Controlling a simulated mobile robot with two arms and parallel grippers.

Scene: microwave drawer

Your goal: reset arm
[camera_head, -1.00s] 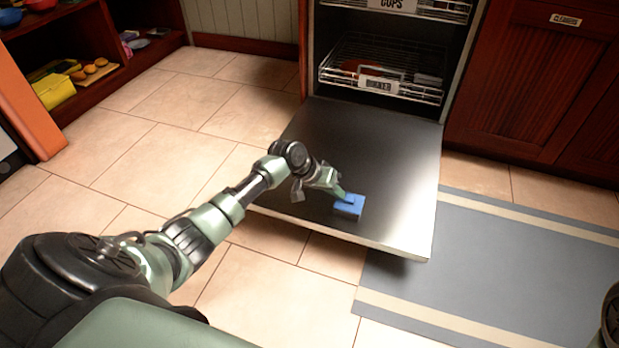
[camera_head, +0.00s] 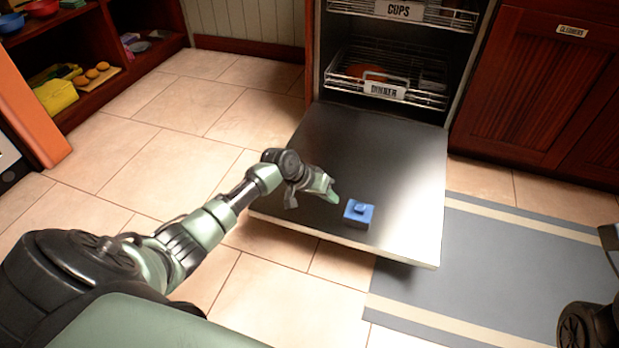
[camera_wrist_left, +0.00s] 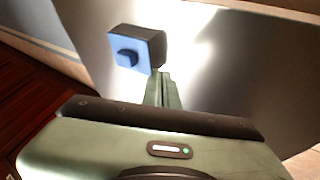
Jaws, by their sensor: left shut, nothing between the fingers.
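My left gripper (camera_head: 332,196) is over the open, lowered door (camera_head: 385,150) of the dishwasher-like appliance. Its fingers are shut and empty. A small blue block with a raised knob (camera_head: 358,212) sits on the door, just right of the fingertips and apart from them. In the left wrist view, the blue block (camera_wrist_left: 137,50) is up and left of my shut fingers (camera_wrist_left: 163,80). A dark part of my right arm shows at the right edge of the head view, but its fingers are out of view.
Above the door are a rack labelled DINNER (camera_head: 385,92) and a rack labelled CUPS (camera_head: 400,12). A grey striped mat (camera_head: 500,260) lies right of the door. Red-brown cabinets (camera_head: 530,90) stand at the right. An open shelf with food is at the upper left. Floor tiles on the left are clear.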

